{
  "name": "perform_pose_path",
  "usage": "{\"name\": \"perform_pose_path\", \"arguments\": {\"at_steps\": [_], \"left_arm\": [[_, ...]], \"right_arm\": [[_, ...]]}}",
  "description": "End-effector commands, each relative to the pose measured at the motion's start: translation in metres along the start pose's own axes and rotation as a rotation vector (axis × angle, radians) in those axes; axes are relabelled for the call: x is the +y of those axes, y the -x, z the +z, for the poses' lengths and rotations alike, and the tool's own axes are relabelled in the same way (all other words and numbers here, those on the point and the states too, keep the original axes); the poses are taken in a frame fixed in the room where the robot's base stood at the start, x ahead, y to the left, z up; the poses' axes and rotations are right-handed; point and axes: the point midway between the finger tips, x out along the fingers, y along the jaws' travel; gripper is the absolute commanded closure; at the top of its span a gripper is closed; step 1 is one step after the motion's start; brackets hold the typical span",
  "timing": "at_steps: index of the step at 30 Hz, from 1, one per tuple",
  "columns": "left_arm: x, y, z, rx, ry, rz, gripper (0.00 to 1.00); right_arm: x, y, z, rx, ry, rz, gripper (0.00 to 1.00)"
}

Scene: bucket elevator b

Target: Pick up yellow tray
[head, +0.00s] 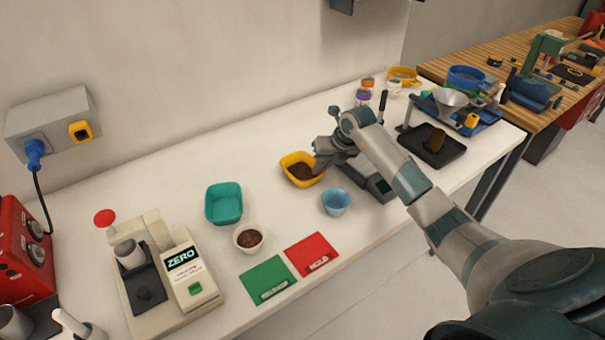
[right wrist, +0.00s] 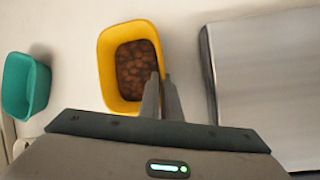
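The yellow tray (head: 290,161) is a small open tub with brown beans or lumps in it, on the white table in the middle of the head view. It also shows in the right wrist view (right wrist: 108,75), left of centre. My right gripper (head: 317,169) is at its right side. In the right wrist view the two fingers (right wrist: 161,82) are close together, one on each side of the tray's right wall, and look shut on it. I cannot tell whether the tray is lifted. My left gripper is not in view.
A teal tray (head: 224,204) stands left of the yellow one. A white cup of brown grounds (head: 249,238) and a blue cup (head: 336,202) stand in front. A grey machine (head: 372,180) is close on the right. Green and red mats (head: 312,255) lie near the front edge.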

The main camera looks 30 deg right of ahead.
Motion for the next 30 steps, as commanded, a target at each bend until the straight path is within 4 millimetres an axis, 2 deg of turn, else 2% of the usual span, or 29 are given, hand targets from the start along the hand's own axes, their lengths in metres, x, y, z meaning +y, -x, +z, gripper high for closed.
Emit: {"name": "perform_pose_path", "arguments": {"at_steps": [23, 30], "left_arm": [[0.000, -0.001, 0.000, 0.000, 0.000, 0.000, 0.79], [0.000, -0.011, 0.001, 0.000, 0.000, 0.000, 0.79]], "right_arm": [[0.000, 0.000, -0.001, 0.003, 0.000, -0.001, 1.00], [0.003, 0.012, 0.006, -0.002, 0.002, -0.002, 1.00]]}}
